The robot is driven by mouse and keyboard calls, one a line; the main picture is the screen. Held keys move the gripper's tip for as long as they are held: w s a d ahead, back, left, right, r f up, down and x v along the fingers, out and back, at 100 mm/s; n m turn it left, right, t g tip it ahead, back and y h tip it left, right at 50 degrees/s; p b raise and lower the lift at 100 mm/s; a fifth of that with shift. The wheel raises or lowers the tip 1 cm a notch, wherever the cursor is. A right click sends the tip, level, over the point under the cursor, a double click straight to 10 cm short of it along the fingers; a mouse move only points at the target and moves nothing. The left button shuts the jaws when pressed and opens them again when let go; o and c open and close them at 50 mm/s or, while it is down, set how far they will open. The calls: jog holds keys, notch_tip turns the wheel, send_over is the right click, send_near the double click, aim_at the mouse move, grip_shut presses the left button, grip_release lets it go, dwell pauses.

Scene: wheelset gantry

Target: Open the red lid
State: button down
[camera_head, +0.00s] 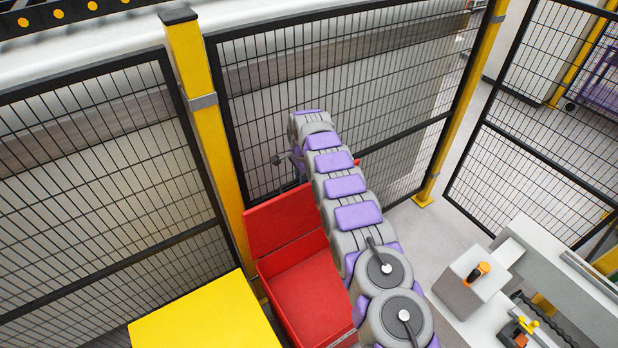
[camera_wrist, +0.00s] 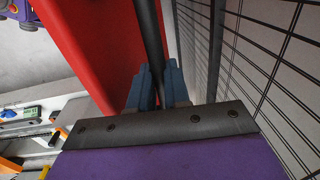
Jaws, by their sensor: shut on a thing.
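The red lid (camera_head: 285,222) stands raised at a steep tilt along the back of the red box (camera_head: 310,290) in the head view. My arm reaches over the box and hides the lid's right part. In the wrist view, my gripper (camera_wrist: 157,88) has its blue fingers closed around a dark bar (camera_wrist: 150,40). The bar runs beside the red lid panel (camera_wrist: 95,45). Where the bar joins the lid is not clear. In the head view my fingertips are hidden behind the arm's far end.
A mesh fence (camera_head: 340,85) with a yellow post (camera_head: 205,130) stands close behind the lid. A yellow box (camera_head: 205,315) is left of the red box. A grey machine (camera_head: 475,280) with an orange-topped control stands at right. Open floor (camera_head: 425,235) lies between.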

jog(key=shift+f, duration=0.25)
jog(key=c, duration=1.5)
grip_release()
jog(key=shift+c, duration=0.2)
jog(key=o, duration=0.3)
jog(key=shift+w+a+f, duration=0.15)
jog(key=shift+w, duration=0.05)
jog(key=shift+o, duration=0.7)
jog(key=shift+a, duration=0.1)
jog(key=shift+r, duration=0.5)
notch_tip(320, 180, up, 17)
jog(key=p, duration=0.3)
jog(key=shift+s+d+p, duration=0.2)
jog(key=shift+s+p, duration=0.1)
jog(key=shift+s, duration=0.05)
jog(key=shift+f, duration=0.1)
